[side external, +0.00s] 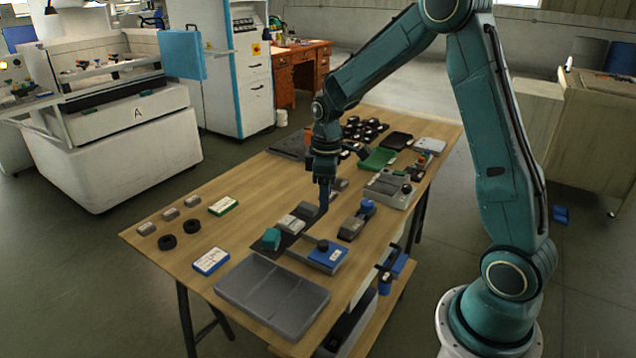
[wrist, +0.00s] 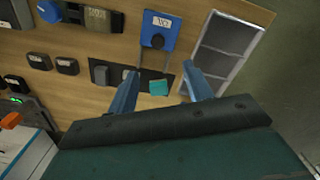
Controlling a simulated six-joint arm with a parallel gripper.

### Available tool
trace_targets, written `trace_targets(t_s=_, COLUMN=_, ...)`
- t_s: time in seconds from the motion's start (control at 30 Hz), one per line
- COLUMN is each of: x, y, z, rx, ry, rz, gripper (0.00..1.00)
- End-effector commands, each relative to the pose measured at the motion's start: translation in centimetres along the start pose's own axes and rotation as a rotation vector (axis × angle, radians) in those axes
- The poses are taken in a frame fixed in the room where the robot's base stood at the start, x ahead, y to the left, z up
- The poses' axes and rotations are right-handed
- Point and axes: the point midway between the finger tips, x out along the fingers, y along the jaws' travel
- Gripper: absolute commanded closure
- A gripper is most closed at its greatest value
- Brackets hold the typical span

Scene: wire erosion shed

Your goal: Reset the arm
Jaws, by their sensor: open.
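My gripper (side external: 324,199) points down over the middle of the wooden table (side external: 190,211) in the side external view. In the wrist view my gripper (wrist: 156,92) has its two blue fingers spread apart. Nothing shows between the fingertips except a teal block (wrist: 159,88) that lies lower, on a dark mat. The teal block (side external: 271,239) also shows in the side external view, left of and nearer the camera than the gripper. Whether the fingertips touch any of the items beneath them cannot be told.
A blue-fronted fixture (side external: 326,256) and a grey compartment tray (side external: 272,295) lie toward the near end. A grey block (side external: 290,224) is close to the gripper. Black rings (side external: 167,242) lie at the left edge. A grey device (side external: 388,188) stands to the right. Bare wood shows at left.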

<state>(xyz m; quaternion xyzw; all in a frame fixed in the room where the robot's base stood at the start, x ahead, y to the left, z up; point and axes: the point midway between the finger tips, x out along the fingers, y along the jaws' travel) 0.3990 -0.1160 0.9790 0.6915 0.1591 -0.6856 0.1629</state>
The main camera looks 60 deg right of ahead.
Motion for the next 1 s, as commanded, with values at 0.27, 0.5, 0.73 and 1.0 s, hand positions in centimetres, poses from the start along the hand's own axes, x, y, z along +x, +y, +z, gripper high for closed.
trace_targets(t_s=0.27, x=-4.5, y=-2.6, z=0.6, rx=0.055, ry=0.052, rz=0.041, gripper=0.49)
trace_targets(t_s=0.5, x=-8.9, y=-6.0, z=2.2, rx=0.126, ry=0.118, rz=0.079, gripper=0.49)
trace_targets(t_s=0.73, x=-12.2, y=-9.4, z=4.2, rx=0.196, ry=0.188, rz=0.105, gripper=0.49)
trace_targets(t_s=1.0, x=-15.0, y=-13.2, z=7.2, rx=0.275, ry=0.275, rz=0.123, gripper=0.49)
